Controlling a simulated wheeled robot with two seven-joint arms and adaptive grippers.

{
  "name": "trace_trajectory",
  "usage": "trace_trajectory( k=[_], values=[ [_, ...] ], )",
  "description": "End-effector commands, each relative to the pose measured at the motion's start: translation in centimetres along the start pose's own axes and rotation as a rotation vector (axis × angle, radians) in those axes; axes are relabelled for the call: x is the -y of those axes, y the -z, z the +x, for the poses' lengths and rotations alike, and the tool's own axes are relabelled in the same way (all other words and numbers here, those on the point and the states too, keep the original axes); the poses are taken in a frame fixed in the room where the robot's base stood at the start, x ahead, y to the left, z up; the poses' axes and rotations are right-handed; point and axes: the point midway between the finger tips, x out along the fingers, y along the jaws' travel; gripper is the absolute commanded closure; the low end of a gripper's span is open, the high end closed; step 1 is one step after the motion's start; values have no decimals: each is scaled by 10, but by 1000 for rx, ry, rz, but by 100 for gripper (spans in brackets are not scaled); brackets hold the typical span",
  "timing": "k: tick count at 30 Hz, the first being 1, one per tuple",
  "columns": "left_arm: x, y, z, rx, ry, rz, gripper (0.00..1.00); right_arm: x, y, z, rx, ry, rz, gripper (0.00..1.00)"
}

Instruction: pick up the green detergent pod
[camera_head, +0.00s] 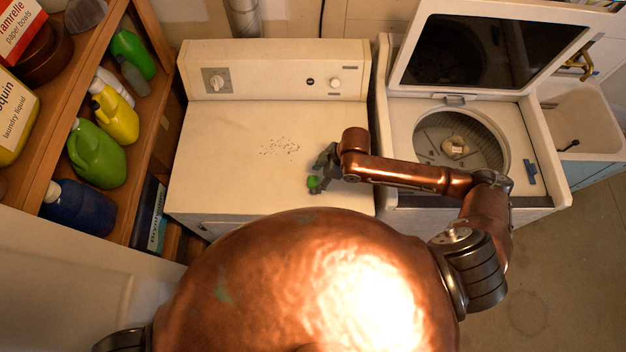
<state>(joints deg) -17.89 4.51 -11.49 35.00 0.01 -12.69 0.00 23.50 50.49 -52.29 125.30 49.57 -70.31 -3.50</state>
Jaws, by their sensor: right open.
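The green detergent pod (313,182) is a small bright green lump on the white top of the dryer (225,165), close to its front edge. My right gripper (318,173) is open above the dryer top, with its dark fingers at the pod. The fingers partly cover the pod, and I cannot tell whether they touch it. My right arm reaches in from the right, over the dryer. My left gripper is not in view.
An open top-load washer (462,138) stands at the right with its lid (490,50) raised. A utility sink (590,125) is beyond it. A wooden shelf (130,190) at the left holds several bottles. Dark specks (280,146) lie on the dryer top, which is otherwise clear.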

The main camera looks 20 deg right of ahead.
Motion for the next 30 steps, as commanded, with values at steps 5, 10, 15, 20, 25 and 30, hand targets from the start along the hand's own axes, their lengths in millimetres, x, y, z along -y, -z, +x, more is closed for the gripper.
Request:
trace_trajectory(
  k=[5, 10, 15, 20, 25, 30],
  values=[
    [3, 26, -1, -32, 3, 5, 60, 0, 0, 17, 0, 1, -2, 44],
    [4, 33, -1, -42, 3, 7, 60, 0, 0, 19, 0, 0, -4, 44],
    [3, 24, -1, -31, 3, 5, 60, 0, 1, 19, 0, 0, -4, 51],
    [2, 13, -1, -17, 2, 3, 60, 0, 1, 19, 0, 0, -4, 62],
    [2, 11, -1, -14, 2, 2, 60, 0, 1, 19, 0, 0, -4, 74],
    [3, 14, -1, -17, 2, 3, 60, 0, 1, 18, 0, 0, -4, 82]
  ],
)
